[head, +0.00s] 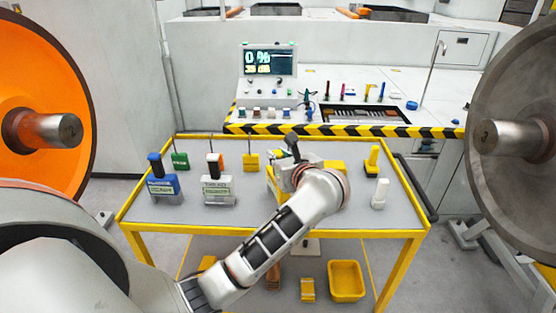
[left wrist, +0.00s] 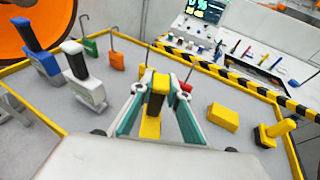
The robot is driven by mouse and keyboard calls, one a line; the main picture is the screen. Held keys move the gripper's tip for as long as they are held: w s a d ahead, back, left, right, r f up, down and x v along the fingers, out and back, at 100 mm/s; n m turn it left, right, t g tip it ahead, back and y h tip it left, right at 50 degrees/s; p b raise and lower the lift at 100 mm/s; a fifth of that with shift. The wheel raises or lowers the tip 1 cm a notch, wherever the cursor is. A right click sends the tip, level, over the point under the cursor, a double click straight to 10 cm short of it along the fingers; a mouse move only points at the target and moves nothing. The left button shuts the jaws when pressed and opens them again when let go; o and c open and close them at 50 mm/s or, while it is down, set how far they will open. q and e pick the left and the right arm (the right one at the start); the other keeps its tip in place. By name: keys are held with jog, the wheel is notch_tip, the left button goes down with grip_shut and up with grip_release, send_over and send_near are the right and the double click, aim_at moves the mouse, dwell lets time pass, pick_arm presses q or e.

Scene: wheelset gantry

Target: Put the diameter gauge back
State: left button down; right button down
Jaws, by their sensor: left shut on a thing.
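My left gripper (head: 287,172) is over the middle of the yellow-framed table. In the left wrist view its fingers (left wrist: 158,105) are shut on a black and yellow thing (left wrist: 156,88), likely the diameter gauge; no label on it can be read. The gripper hides much of it, and I cannot tell whether it touches the table or a holder. A blue holder (head: 164,187) with a black-handled tool stands at the table's left, also in the left wrist view (left wrist: 44,64). A grey labelled holder (head: 218,190) stands to its right. My right gripper is not in view.
A green block (head: 180,160) and a yellow block with a rod (head: 250,160) stand at the back of the table. A yellow stand (head: 372,158) and a white piece (head: 380,194) are at its right. Large wheels flank the table: orange (head: 62,85) left, grey (head: 520,85) right.

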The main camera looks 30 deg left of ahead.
pick_arm(q)
jog(key=shift+f, duration=0.55)
jog(key=shift+f, duration=0.2)
jog(key=c, duration=2)
grip_release()
jog(key=shift+o, duration=0.2)
